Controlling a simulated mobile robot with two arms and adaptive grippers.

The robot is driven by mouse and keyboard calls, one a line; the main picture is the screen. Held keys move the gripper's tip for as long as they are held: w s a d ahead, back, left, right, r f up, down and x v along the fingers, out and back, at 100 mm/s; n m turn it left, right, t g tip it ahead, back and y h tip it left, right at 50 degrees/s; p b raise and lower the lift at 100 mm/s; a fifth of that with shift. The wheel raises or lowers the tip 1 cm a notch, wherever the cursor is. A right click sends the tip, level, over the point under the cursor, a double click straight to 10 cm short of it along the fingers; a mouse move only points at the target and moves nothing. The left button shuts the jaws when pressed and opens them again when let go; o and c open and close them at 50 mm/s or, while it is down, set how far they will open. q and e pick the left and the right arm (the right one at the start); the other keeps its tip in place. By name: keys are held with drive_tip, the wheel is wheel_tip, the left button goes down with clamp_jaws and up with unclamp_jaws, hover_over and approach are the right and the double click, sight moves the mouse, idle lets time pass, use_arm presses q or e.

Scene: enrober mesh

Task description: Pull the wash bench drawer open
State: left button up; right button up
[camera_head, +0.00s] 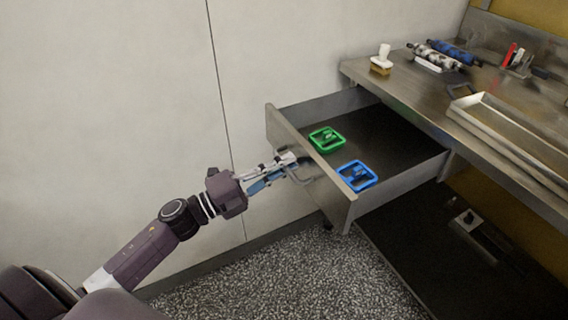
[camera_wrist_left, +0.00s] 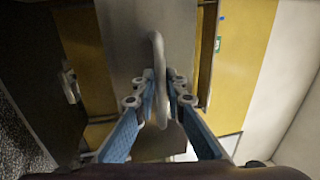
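The wash bench drawer (camera_head: 352,212) stands pulled well out from under the steel bench, with its dark inside showing. Its grey bar handle (camera_head: 303,179) is on the front panel. The handle also runs up the middle of the left wrist view (camera_wrist_left: 157,50), in front of the metal drawer front (camera_wrist_left: 127,35). My left gripper (camera_head: 288,160) is at the handle. In the left wrist view, its fingertips (camera_wrist_left: 160,82) are close together on either side of the bar, shut on it. My right gripper is in neither view.
A green frame (camera_head: 326,140) and a blue frame (camera_head: 357,176) lie in the drawer. The bench top (camera_head: 405,88) holds a brush (camera_head: 381,62), rollers and a long metal tray (camera_head: 520,135). The speckled floor below the drawer is clear.

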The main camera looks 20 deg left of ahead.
use_arm(q)
drive_tip(key=shift+a, duration=0.1)
drive_tip(key=v, duration=1.2)
drive_tip(key=shift+w, duration=0.1)
idle(0.3)
